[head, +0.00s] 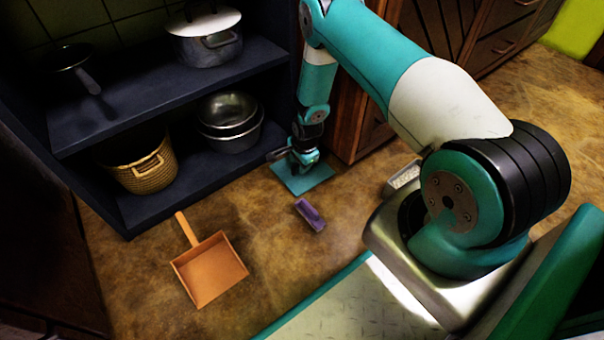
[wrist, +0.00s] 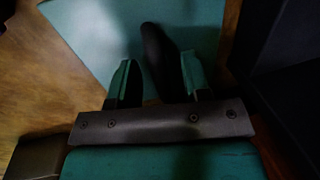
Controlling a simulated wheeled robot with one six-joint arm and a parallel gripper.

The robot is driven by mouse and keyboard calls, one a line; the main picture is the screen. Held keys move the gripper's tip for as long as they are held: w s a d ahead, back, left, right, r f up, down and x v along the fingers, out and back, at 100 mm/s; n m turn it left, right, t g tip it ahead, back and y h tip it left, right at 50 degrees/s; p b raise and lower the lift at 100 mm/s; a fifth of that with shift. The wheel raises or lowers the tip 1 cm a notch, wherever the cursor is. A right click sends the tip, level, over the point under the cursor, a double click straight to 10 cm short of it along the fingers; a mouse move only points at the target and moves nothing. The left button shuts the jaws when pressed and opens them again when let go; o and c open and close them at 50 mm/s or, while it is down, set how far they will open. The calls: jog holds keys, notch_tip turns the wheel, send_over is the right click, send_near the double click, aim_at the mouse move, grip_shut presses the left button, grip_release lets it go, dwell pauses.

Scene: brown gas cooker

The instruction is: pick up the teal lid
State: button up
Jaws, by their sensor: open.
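The teal lid (head: 311,184) is a flat square sheet on the floor in front of the shelf's right end. It also fills the top of the wrist view (wrist: 90,30). My gripper (head: 304,160) is low over the lid and hides part of it. In the wrist view my gripper (wrist: 158,66) is open, its two teal-and-black fingers apart. A dark elongated piece (wrist: 155,45) that looks like the lid's handle stands between the fingers, closer to the right one. I cannot tell whether either finger touches it.
The dark shelf (head: 195,85) holds a lidded pot (head: 207,48), metal bowls (head: 232,125) and a basket (head: 145,172). A wooden cabinet (head: 358,130) is close right of my gripper. A purple brush-like object (head: 310,215) and an orange dustpan (head: 210,270) lie on the floor.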

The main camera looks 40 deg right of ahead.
jog(key=shift+w+f, duration=0.1)
jog(key=shift+f, duration=0.35)
jog(key=shift+r, duration=0.1)
grip_shut()
jog(key=shift+r+p, duration=0.2)
jog(key=shift+p, duration=0.15)
